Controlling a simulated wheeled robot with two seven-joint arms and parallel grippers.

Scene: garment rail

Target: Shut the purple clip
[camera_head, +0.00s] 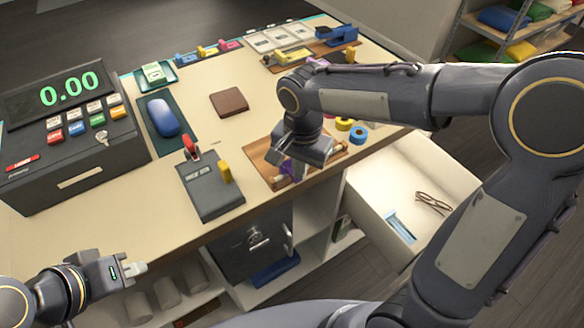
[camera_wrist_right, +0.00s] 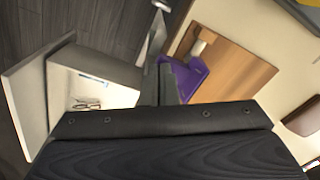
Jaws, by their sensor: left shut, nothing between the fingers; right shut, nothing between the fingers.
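The purple clip (camera_head: 289,169) is on a wooden board (camera_head: 262,157) at the table's front edge, mostly hidden behind my right gripper in the head view. In the right wrist view the purple clip (camera_wrist_right: 190,74) shows as a purple angled piece on the wooden board (camera_wrist_right: 235,65). I cannot tell how far it is open. My right gripper (camera_head: 297,163) is shut and empty, right at the clip; its dark finger (camera_wrist_right: 167,85) appears beside the clip, and contact is unclear. My left gripper (camera_head: 134,269) is shut and empty, low at the left, in front of the table.
A cash register (camera_head: 70,135), a blue mouse-like item (camera_head: 162,117) and a dark device with a red lever (camera_head: 210,187) stand left of the board. Yellow and blue tape rolls (camera_head: 358,134) lie to its right. An open drawer (camera_head: 400,190) juts out below.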

